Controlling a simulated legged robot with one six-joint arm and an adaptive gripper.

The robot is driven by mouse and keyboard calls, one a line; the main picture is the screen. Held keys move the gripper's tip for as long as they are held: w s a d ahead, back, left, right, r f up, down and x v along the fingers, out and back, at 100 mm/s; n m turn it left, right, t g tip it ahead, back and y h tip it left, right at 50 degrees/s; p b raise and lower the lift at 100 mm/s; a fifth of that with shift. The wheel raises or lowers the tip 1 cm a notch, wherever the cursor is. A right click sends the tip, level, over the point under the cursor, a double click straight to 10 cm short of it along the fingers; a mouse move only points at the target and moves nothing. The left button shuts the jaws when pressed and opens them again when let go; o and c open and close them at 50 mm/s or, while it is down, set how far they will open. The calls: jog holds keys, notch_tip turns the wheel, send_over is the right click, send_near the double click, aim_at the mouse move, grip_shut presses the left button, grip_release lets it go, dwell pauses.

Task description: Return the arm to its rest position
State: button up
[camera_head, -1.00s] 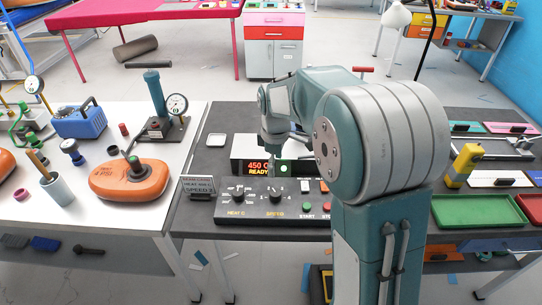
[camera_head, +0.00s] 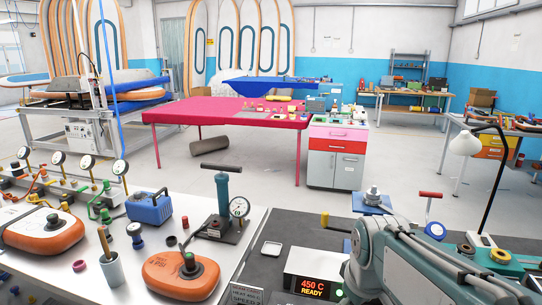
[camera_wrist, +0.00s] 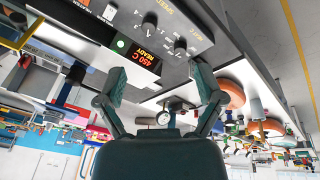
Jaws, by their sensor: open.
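My arm (camera_head: 415,270) shows in the head view at the lower right corner, its links low over the dark bench. My gripper (camera_wrist: 161,88) is in the wrist view, its two green fingers spread apart with nothing between them. I cannot make out the fingers in the head view. The heat-weld control box with its red "450 C READY" display (camera_head: 313,287) stands just left of my arm. In the wrist view the picture is upside down, and the display (camera_wrist: 145,55) appears beyond the fingers.
A white table (camera_head: 135,275) at left holds an orange inflatable piece (camera_head: 181,277), a blue case (camera_head: 149,207) and a hand pump (camera_head: 222,205). A black-stemmed lamp (camera_head: 467,143) stands at right.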

jog(key=s+m+t, duration=0.2)
jog(key=s+m, duration=0.3)
jog(key=s, duration=0.7)
jog(key=shift+r+m+t, duration=0.3)
jog(key=shift+r+m, duration=0.05)
jog(key=shift+m, duration=0.05)
